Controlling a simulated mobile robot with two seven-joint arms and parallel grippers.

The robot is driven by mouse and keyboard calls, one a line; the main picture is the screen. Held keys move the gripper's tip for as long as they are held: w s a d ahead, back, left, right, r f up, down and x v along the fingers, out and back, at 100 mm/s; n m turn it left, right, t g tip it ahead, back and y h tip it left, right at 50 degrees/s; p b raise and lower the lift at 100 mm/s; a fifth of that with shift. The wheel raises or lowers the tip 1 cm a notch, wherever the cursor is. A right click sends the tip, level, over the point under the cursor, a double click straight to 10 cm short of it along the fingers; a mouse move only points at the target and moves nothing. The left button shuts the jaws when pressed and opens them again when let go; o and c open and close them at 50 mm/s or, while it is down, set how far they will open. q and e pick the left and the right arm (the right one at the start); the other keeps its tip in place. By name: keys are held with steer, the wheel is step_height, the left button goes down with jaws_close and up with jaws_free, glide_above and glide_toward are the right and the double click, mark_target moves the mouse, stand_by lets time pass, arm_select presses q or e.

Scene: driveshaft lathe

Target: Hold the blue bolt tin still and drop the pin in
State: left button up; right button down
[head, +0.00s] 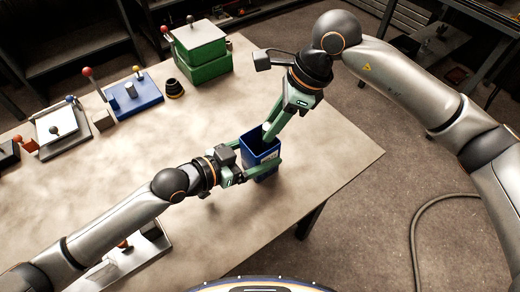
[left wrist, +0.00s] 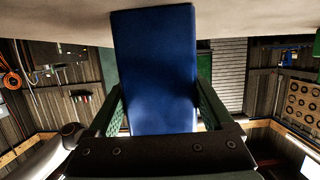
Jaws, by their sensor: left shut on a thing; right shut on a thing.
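The blue bolt tin (head: 254,145) stands upright near the right part of the table, its open top facing up. My left gripper (head: 262,166) is shut on the tin, one green finger along each side. In the left wrist view the tin (left wrist: 155,70) fills the gap between the green fingers. My right gripper (head: 270,133) points down at the tin's open top, its fingertips at the mouth. It is shut on a small pale piece, seemingly the pin (head: 266,127), mostly hidden by the fingers. The inside of the tin is largely hidden.
A metal fixture (head: 130,252) lies near the front edge. The table right of the tin is clear.

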steer(key=c, duration=0.5)
jaws_free()
steer(key=v, duration=1.2)
steer(key=shift+r, duration=0.1)
